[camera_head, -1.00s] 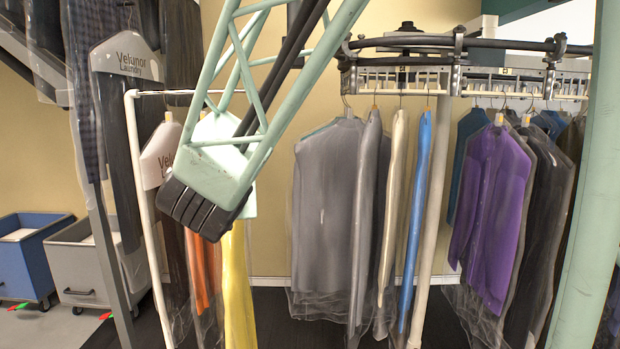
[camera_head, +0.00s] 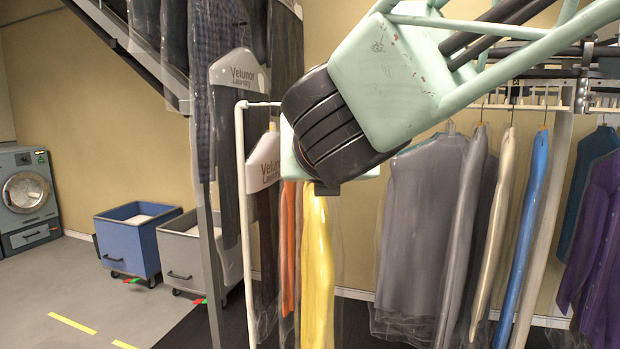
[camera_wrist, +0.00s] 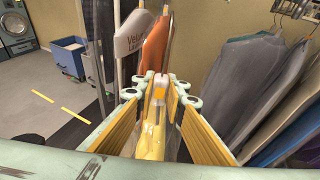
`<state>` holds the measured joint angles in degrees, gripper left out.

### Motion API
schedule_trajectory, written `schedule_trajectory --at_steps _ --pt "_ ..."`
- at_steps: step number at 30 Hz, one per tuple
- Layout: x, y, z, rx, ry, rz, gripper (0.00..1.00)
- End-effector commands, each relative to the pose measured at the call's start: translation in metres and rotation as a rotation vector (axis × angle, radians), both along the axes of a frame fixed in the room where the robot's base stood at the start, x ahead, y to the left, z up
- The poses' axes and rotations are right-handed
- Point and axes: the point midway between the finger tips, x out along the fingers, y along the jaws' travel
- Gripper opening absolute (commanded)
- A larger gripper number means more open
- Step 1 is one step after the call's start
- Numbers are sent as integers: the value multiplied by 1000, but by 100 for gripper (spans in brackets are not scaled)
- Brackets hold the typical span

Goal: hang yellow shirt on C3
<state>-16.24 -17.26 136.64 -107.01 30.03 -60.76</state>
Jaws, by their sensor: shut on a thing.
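The yellow shirt (camera_head: 317,270) hangs in a clear cover below the end of my arm in the head view. In the wrist view the yellow shirt (camera_wrist: 151,138) sits between the yellow-padded fingers of my gripper (camera_wrist: 158,100), which is shut on its top part. In the head view my arm's black and green joint hides the gripper and the shirt's top. No C3 label is readable in either view. The slotted rail (camera_head: 520,104) runs behind my arm at the right.
An orange shirt (camera_head: 288,235) and dark covered garments hang close to the left of the yellow shirt. Grey shirts (camera_head: 420,230), a cream one and a blue one (camera_head: 525,235) hang to the right. A white post (camera_head: 243,210) stands at the left. Blue and grey carts (camera_head: 125,240) stand farther left.

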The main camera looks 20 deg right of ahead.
Motion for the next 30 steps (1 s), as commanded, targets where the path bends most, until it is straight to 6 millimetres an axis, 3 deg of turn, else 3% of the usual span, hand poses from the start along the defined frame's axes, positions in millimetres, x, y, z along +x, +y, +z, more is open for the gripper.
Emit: schedule_trajectory --at_steps 6,15,30 --pt "-20 16 30 3 -5 53 0" --pt "-43 33 59 1 -3 119 0" --pt "-50 38 67 0 0 138 0"
